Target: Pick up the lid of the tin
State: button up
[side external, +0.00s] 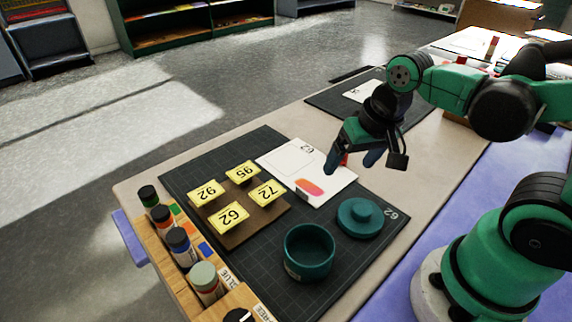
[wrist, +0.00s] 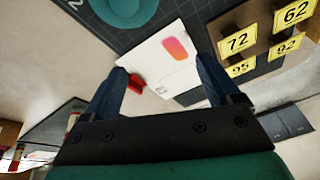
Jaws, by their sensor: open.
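The lid (side external: 360,217) is a teal disc with a round knob. It lies flat on the dark mat, to the right of the open teal tin (side external: 309,252). The lid also shows in part at the top edge of the wrist view (wrist: 124,8). My gripper (side external: 352,162) is open and empty above the white card, behind the lid and apart from it. In the wrist view its two blue fingers (wrist: 160,92) are spread wide, with the card between and beyond them. The tin is out of the wrist view.
A white card (side external: 306,172) with a pink-orange patch lies on the dark mat (side external: 262,262). A small red object (wrist: 135,84) is beside it. A brown board (side external: 258,225) bears several yellow number tags. A wooden rack (side external: 180,278) of bottles lines the near left edge.

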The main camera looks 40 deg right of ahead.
aim_at(363, 208)
jog(key=s+f+m+g, duration=0.2)
jog(key=m, duration=0.1)
jog(key=s+f+m+g, duration=0.1)
jog(key=shift+s+d, duration=0.25)
jog(key=shift+d, duration=0.1)
jog(key=shift+f, duration=2.5)
grip_shut()
